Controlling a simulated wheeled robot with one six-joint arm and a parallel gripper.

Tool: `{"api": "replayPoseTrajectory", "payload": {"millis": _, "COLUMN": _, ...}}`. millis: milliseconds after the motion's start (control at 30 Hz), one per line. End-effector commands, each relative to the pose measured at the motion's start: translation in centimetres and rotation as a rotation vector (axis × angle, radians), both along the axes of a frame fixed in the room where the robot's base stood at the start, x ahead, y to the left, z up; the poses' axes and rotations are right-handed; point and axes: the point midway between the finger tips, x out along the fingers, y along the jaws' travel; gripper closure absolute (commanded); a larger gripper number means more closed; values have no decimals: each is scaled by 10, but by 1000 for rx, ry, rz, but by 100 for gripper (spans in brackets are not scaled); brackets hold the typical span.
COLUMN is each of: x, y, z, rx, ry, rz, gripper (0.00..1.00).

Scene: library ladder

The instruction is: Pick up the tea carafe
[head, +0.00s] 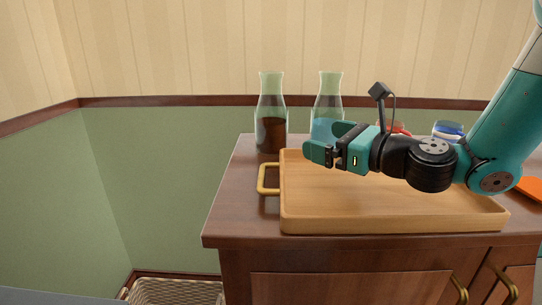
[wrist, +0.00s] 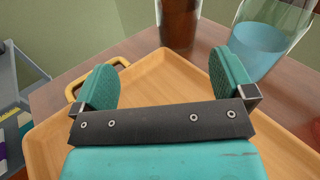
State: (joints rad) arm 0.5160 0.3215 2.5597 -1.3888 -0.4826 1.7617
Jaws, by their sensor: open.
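The tea carafe (head: 271,128), clear glass with dark brown liquid, stands upright at the back left of the cabinet top. In the wrist view its lower part (wrist: 178,26) shows at the top, beyond the fingertips. A similar carafe with blue liquid (head: 325,113) stands to its right, partly hidden by my gripper in the head view; it also shows in the wrist view (wrist: 259,45). My gripper (head: 321,148) is open and empty over the tray, apart from both carafes. Its two teal fingers (wrist: 164,78) spread apart in the wrist view.
A wooden tray (head: 390,222) with a brass handle (head: 264,180) covers much of the cabinet top (head: 228,221). A blue-lidded jar (head: 448,131) and a red item (head: 398,129) stand behind my arm. An orange item (head: 531,187) lies at right. A wicker basket (head: 175,292) is below left.

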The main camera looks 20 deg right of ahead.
Motion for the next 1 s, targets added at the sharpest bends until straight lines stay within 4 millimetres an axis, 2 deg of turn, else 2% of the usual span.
{"api": "replayPoseTrajectory", "payload": {"millis": 67, "x": 6, "y": -14, "z": -6, "rx": 89, "ry": 21, "rz": -55, "gripper": 0}}
{"api": "replayPoseTrajectory", "payload": {"millis": 167, "x": 14, "y": -17, "z": -1, "rx": 134, "ry": 32, "rz": -76, "gripper": 0}}
{"api": "replayPoseTrajectory", "payload": {"millis": 333, "x": 34, "y": -4, "z": 3, "rx": 133, "ry": 38, "rz": -72, "gripper": 0}}
{"api": "replayPoseTrajectory", "payload": {"millis": 700, "x": 92, "y": 26, "z": 3, "rx": 127, "ry": 31, "rz": -71, "gripper": 0}}
{"api": "replayPoseTrajectory", "payload": {"millis": 1000, "x": 112, "y": 36, "z": -3, "rx": 125, "ry": 29, "rz": -73, "gripper": 0}}
